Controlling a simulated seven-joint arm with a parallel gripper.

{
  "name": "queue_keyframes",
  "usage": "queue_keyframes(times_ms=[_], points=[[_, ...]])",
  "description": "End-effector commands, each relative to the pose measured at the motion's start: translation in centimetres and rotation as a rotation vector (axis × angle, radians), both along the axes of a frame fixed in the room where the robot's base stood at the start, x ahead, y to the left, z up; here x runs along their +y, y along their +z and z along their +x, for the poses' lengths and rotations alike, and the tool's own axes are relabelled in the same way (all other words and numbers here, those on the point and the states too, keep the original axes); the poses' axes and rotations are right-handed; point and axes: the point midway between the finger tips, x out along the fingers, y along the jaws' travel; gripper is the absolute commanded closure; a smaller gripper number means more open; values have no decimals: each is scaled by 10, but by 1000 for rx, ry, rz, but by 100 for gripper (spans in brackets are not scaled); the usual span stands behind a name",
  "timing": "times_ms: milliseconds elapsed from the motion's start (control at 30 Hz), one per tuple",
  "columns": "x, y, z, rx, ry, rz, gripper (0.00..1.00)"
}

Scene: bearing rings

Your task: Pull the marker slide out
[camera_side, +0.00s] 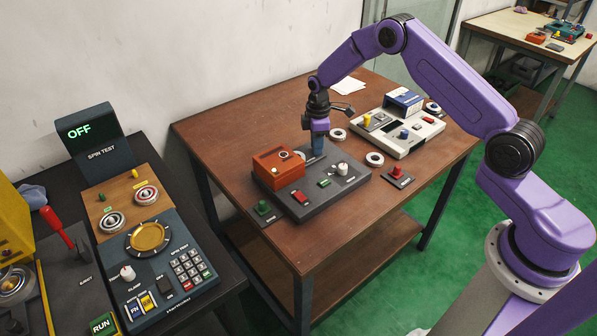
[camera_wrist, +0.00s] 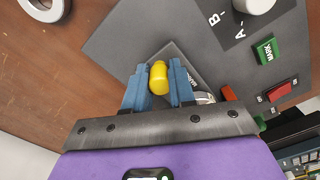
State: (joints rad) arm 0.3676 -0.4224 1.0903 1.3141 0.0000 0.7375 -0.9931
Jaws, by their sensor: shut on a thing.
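My gripper (camera_side: 317,150) is at the back of the dark grey machine base (camera_side: 330,192) in the side view. In the wrist view its blue fingers (camera_wrist: 158,85) are shut on a yellow knob (camera_wrist: 159,75), one finger on each side. The knob appears to be the handle of the marker slide; a partly covered label beside it begins with "MAR". The slide's body is mostly hidden by the fingers in both views. An orange housing (camera_side: 275,165) stands on the base left of my gripper, and a bit of it shows in the wrist view (camera_wrist: 229,93).
The base carries a white knob (camera_side: 342,169) marked A and B, a green MARK button (camera_wrist: 266,49) and a red switch (camera_wrist: 280,90). Pale rings (camera_side: 375,159) lie on the table (camera_side: 225,135). A white device (camera_side: 420,130) stands behind right. Bare wood lies left.

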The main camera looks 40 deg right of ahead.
Motion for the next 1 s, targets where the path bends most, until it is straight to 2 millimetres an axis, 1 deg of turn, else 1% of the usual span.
queue_keyframes(times_ms=[100,1000], points=[[-8,0,0,0,-3,0,98],[-54,1,0,-1,-3,-1,98]])
